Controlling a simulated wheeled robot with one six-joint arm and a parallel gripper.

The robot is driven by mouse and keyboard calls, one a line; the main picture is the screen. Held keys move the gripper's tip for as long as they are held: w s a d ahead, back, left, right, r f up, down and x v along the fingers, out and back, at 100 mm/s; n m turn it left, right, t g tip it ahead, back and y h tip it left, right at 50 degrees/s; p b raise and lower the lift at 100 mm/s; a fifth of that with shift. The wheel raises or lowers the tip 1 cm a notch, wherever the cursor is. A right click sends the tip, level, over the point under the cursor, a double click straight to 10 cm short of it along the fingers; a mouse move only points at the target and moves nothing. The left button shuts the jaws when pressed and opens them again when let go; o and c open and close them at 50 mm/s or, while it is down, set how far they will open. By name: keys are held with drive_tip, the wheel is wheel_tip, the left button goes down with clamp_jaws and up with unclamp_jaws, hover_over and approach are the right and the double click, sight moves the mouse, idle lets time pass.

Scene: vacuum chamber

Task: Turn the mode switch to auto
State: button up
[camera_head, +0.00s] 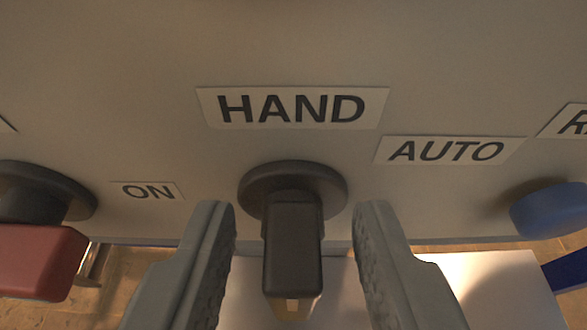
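The mode switch (293,240) is a black knob with a round base on a grey panel, in the middle of the view. A small pale mark shows on the end of its handle. The HAND label (292,108) is right above it, and the AUTO label (450,150) is to its upper right. The handle stands in line below the HAND label. My gripper (293,225) is open, with one grey finger on each side of the handle. A gap shows between the handle and each finger.
A red switch handle (38,262) on a black base is at the left, near an ON label (147,191). A blue knob (550,209) is at the right, below a partly cut-off label (572,123). A white surface (490,285) and brown floor show below the panel.

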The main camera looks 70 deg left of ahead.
drive_tip(key=shift+w+a+f, duration=0.15)
drive_tip(key=shift+a+f, duration=0.1)
drive_tip(key=shift+a, duration=0.25)
clamp_jaws()
drive_tip(key=shift+w, duration=0.1)
drive_tip(key=m+g+y, duration=0.1)
drive_tip(key=m, duration=0.1)
drive_tip(key=w+f+m+g+y, duration=0.1)
drive_tip(key=m, duration=0.2)
drive_tip(key=d+m+g+y, duration=0.1)
drive_tip(key=m+g, duration=0.1)
drive_tip(key=m, duration=0.1)
drive_tip(key=shift+w+f, duration=0.15)
drive_tip(key=shift+w, duration=0.2)
drive_tip(key=shift+m, duration=0.3)
